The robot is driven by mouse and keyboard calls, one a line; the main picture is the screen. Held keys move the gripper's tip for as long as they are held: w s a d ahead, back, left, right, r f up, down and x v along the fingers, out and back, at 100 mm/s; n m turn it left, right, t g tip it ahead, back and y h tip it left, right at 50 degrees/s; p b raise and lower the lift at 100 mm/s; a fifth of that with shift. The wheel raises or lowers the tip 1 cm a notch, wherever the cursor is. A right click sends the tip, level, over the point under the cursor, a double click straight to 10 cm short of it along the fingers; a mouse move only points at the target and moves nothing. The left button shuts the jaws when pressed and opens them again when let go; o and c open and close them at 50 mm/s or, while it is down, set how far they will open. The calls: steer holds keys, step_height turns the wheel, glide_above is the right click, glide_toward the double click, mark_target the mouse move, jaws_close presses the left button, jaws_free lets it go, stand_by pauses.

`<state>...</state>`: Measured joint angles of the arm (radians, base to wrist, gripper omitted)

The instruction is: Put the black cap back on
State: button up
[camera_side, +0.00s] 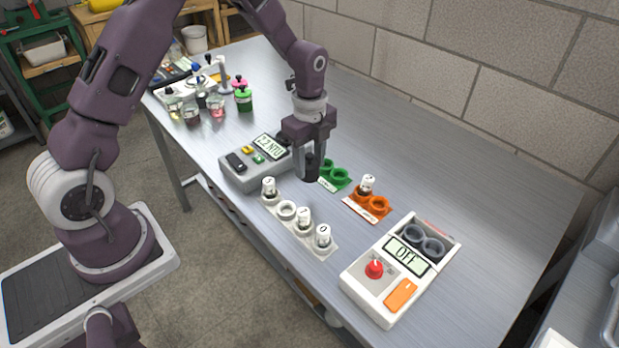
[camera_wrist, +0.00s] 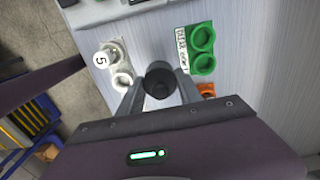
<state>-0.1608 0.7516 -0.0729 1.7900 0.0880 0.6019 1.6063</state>
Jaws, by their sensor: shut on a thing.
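My gripper (camera_side: 311,165) is shut on the black cap (camera_side: 311,170), a dark cylinder held above the table. In the wrist view my gripper (camera_wrist: 160,92) has the black cap (camera_wrist: 159,77) between its fingertips. The grey meter (camera_side: 232,178) reading "2.2 NTU" stands just left of and behind my gripper in the side view. Only an edge of the meter (camera_wrist: 110,12) shows at the top of the wrist view.
A white rack (camera_side: 316,247) with several numbered vials and one empty ring stands in front. A green two-ring holder (camera_side: 334,173), an orange holder (camera_side: 367,207) with one vial, and a second meter (camera_side: 372,292) reading "OFF" stand to the right. Bottles (camera_side: 243,100) stand behind. The table's right rear is clear.

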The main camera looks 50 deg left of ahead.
mark_target(310, 154)
step_height(310, 154, up, 3)
steer(key=shift+w+a+r, duration=0.1)
steer(key=shift+w+r, duration=0.05)
steer(key=shift+r, duration=0.05)
steer(key=shift+w+a+r+n, duration=0.35)
steer(key=shift+w+a, duration=0.1)
steer(key=shift+a, duration=0.25)
steer(key=w+a+n, duration=0.2)
steer(key=a, duration=0.5)
steer(key=w+a+n, duration=0.3)
steer(key=a, duration=0.4)
steer(key=shift+a+f, duration=0.2)
steer(key=shift+f, duration=0.15)
steer(key=shift+f, duration=0.35)
steer(key=shift+f, duration=0.9)
steer(key=shift+f, duration=0.2)
steer(key=shift+f, duration=0.4)
steer(key=shift+f, duration=0.25)
